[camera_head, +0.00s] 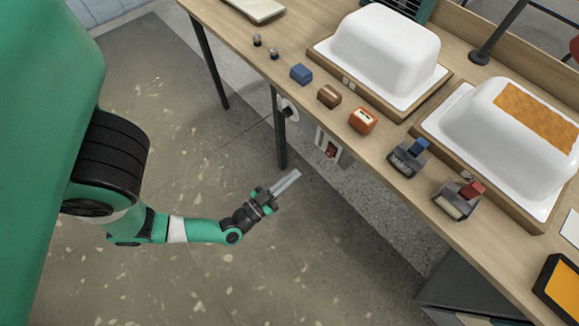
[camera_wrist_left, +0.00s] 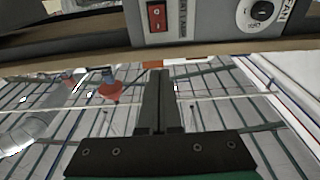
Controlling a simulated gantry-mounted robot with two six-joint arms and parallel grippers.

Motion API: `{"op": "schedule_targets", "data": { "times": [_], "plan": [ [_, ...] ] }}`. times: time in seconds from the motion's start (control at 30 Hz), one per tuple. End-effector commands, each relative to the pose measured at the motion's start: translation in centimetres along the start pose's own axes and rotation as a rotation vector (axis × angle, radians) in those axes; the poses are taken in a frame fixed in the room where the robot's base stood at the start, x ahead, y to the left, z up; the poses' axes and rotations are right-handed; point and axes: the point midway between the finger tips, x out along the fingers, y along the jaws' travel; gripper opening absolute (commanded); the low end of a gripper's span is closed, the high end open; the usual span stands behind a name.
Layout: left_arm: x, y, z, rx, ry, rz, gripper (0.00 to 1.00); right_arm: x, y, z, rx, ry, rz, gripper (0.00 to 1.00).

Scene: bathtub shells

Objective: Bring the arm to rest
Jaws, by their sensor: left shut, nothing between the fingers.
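My left arm (camera_head: 190,230) reaches in from the left in the head view, out in the open in front of the table. My left gripper (camera_head: 286,182) is shut and empty, its fingers pointing up and right toward the table's front edge. It is clear of the table. In the left wrist view the closed fingers (camera_wrist_left: 156,100) stand side by side with nothing between them. My right gripper is not in view.
The wooden table (camera_head: 232,30) carries two white tub shells (camera_head: 385,48) (camera_head: 500,130) on wooden bases, plus several small blocks and tools along its front. A table leg (camera_head: 279,130) and a red switch box (camera_head: 330,148) are near my gripper. The floor (camera_head: 300,270) is open.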

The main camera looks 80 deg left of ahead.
Motion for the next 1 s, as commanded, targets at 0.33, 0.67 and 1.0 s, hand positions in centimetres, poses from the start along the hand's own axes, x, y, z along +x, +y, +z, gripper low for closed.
{"op": "schedule_targets", "data": {
  "times": [0.33,0.67,1.0],
  "plan": [
    [-0.5,-0.1,-0.1,0.003,-0.002,-0.003,0.0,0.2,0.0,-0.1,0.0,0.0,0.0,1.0],
    [-0.5,-0.1,-0.1,0.003,-0.002,-0.002,0.0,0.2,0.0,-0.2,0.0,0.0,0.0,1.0],
    [7.1,4.6,-8.5,-0.143,0.19,-0.029,0.0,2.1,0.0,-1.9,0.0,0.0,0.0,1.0]
  ]
}}
